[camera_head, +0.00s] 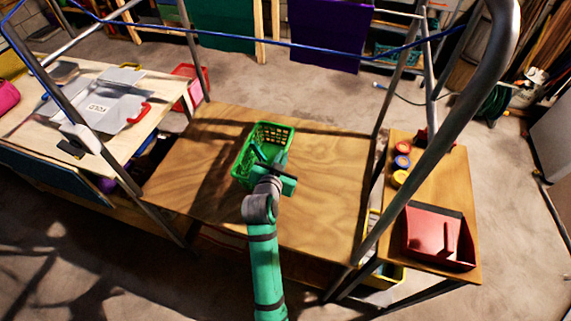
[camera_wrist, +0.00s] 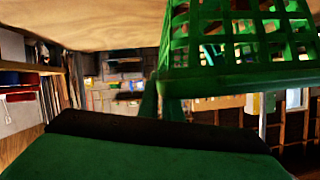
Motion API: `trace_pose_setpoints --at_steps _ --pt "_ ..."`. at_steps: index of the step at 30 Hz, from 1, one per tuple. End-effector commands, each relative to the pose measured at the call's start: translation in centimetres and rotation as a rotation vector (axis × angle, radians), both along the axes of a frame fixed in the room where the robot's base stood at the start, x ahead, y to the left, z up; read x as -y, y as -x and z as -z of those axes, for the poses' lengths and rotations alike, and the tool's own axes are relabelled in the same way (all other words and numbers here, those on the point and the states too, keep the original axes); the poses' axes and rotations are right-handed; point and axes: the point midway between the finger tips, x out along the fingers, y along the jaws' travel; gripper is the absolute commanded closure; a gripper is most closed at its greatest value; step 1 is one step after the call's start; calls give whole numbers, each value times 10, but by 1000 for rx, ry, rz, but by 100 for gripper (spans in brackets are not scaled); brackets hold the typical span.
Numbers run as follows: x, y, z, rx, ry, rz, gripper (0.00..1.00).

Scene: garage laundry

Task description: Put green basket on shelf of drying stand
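The green basket (camera_head: 262,143), an open lattice box, stands upright on a broad wooden board (camera_head: 325,200) in the head view. It also shows in the wrist view (camera_wrist: 240,45), inverted, at the upper right. My gripper (camera_head: 268,162) is at the basket's near right side, its fingers overlapping the rim there. In the wrist view, dark green finger parts (camera_wrist: 160,107) meet a rim corner. The finger gap is hidden, so I cannot tell whether they close on the rim. A grey tube frame with a blue line (camera_head: 320,50) surrounds the board, seemingly the drying stand.
A side board (camera_head: 440,190) at right carries a red dustpan (camera_head: 440,238) and several round coloured items (camera_head: 402,162). Slanting tubes (camera_head: 430,140) stand at the right. The board right of the basket is clear.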

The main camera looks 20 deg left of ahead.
Motion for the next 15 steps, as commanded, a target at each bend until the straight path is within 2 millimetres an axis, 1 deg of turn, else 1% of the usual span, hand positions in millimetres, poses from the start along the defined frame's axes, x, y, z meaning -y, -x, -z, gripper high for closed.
trace_pose_setpoints --at_steps 3,6,10,12,15 --pt "4 -5 5 1 -1 3 100" --pt "9 -12 15 0 0 5 100" --pt "5 -9 35 -2 2 -1 100" --pt "4 -9 40 0 0 -2 100" --pt "1 -9 43 1 0 -6 100"
